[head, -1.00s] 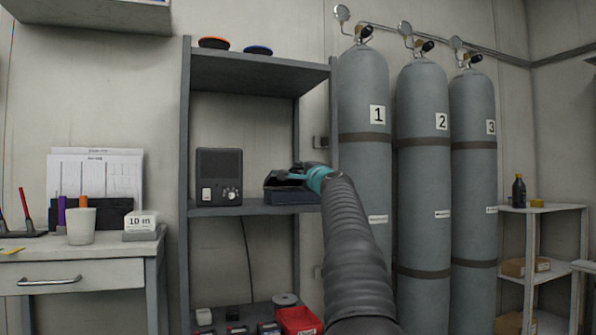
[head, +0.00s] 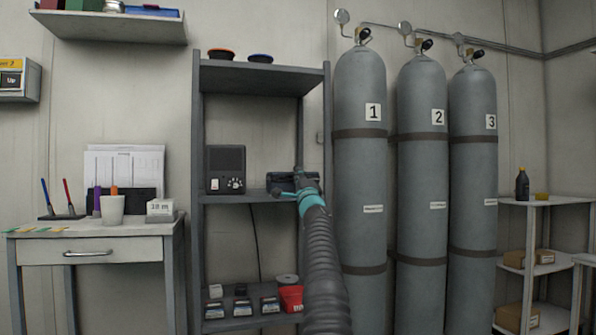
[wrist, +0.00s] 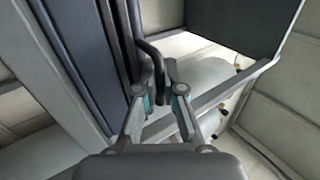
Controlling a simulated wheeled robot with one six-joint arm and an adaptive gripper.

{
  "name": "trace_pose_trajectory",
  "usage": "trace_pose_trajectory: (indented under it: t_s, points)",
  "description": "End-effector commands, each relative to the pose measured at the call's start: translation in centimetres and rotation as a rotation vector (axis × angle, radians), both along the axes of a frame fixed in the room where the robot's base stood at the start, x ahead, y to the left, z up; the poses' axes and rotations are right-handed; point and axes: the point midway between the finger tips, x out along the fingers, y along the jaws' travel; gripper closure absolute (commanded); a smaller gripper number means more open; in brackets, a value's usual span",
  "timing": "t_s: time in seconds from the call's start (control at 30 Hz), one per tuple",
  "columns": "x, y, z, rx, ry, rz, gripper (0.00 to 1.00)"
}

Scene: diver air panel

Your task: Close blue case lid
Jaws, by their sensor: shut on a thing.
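The blue case (head: 278,184) sits on the middle shelf of the grey rack, at its right side. It looks very dark blue, and my gripper and arm cover much of it. My gripper (head: 301,178) is at the right part of the case. In the wrist view, a long dark blue-grey part of the case (wrist: 82,62) fills the upper left. A dark curved handle (wrist: 152,57) runs down between my fingertips (wrist: 158,92), and my gripper is shut on it. I cannot tell how far the lid is open.
A dark radio-like box (head: 225,168) stands left of the case on the same shelf. A red bin (head: 291,298) sits on the bottom shelf.

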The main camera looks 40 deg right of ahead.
Motion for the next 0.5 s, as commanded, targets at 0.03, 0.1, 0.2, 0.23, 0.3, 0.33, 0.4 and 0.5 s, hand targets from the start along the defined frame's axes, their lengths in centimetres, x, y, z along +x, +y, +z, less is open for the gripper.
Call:
trace_pose_trajectory:
  t_s: [0.03, 0.1, 0.2, 0.23, 0.3, 0.33, 0.4, 0.5]
  points:
    - [0.36, -0.14, -0.37, 0.002, -0.003, -0.001, 1.00]
    - [0.61, -0.03, -0.47, 0.001, -0.011, 0.000, 1.00]
    - [0.88, 0.09, -0.62, -0.001, -0.017, -0.001, 1.00]
    - [0.94, 0.13, -0.64, -0.002, -0.018, -0.001, 1.00]
    - [1.06, 0.19, -0.75, -0.002, -0.019, -0.001, 1.00]
    - [1.10, 0.22, -0.77, -0.002, -0.019, -0.001, 1.00]
    - [1.15, 0.29, -0.80, -0.002, -0.021, 0.001, 1.00]
    - [1.21, 0.36, -0.83, -0.002, -0.020, 0.002, 1.00]
